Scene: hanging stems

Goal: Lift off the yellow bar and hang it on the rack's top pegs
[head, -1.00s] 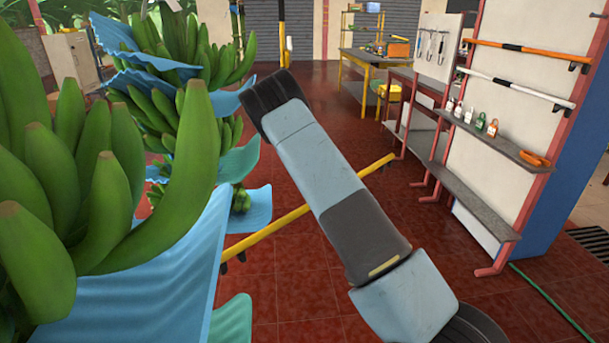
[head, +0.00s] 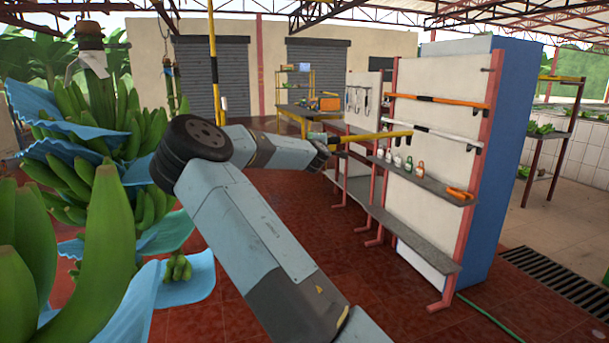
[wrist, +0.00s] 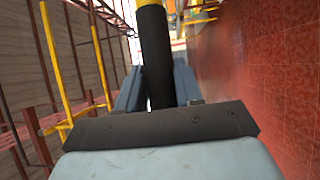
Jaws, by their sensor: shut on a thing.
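The yellow bar (head: 375,136) is in the air left of the rack in the head view, roughly level, its right end near the rack's front. My gripper (head: 326,141) is at the far end of my arm, shut on the bar; the arm hides the bar's left part. In the wrist view the bar's black middle section (wrist: 155,55) runs up from my gripper (wrist: 160,118). The rack (head: 435,85) has red posts and a pale panel. A top peg (head: 487,69) shows on its right post, above the orange bar; the left top peg is unclear.
An orange-and-black bar (head: 438,101) and a white-and-black bar (head: 432,132) hang on the rack. Its shelf (head: 425,183) holds small bottles and an orange item (head: 460,194). Banana bunches with blue sheets (head: 172,272) hang at left. Red floor between is clear.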

